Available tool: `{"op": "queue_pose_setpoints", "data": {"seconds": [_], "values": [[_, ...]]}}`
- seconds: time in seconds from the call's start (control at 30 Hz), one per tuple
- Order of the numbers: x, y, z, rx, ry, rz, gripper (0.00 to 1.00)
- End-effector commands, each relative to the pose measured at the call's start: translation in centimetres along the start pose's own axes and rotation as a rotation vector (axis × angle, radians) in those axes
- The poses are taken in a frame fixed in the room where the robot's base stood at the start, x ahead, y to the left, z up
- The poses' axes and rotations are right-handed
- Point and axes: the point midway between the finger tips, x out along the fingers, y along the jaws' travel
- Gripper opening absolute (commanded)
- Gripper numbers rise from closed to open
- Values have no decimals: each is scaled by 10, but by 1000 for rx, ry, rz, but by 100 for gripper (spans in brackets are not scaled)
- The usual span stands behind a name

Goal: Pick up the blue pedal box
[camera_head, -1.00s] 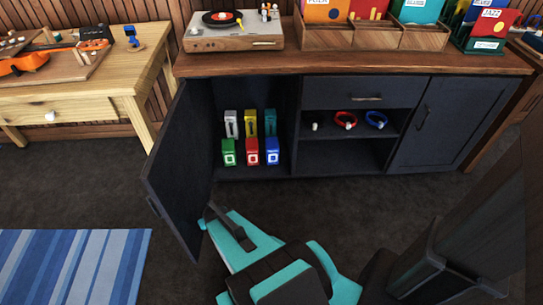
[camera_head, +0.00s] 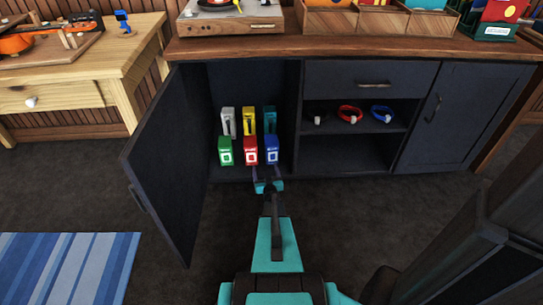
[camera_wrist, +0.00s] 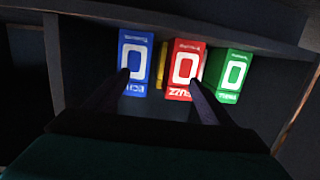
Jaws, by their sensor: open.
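The blue pedal box (camera_head: 272,150) stands upright at the right end of the front row inside the open cabinet. In the wrist view the blue box (camera_wrist: 136,62) is at the left, as that picture is turned over. My gripper (camera_head: 268,178) is open and empty just in front of the blue box, low near the cabinet's front edge. In the wrist view, my gripper's fingers (camera_wrist: 160,80) straddle the gap between the blue box and the red box (camera_wrist: 183,70). One fingertip overlaps the blue box and the other the red box's edge. I cannot tell whether they touch.
The red box (camera_head: 250,150) and green box (camera_head: 225,151) stand left of the blue one. White, yellow and teal boxes (camera_head: 270,118) stand behind. The cabinet door (camera_head: 165,165) is swung open at left. A divider wall (camera_head: 292,130) is close on the right.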

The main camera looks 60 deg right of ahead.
Motion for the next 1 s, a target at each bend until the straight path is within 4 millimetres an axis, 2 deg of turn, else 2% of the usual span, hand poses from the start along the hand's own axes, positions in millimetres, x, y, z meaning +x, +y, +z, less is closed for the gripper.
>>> {"op": "queue_pose_setpoints", "data": {"seconds": [0.03,0.1,0.23,0.7,0.87,1.0], "values": [[6,17,6,2,38,13,77],[7,33,2,3,83,22,77],[8,49,-4,4,131,31,77],[9,52,-7,4,143,31,77],[21,52,-7,4,144,31,77],[40,52,-10,4,144,30,77]]}}
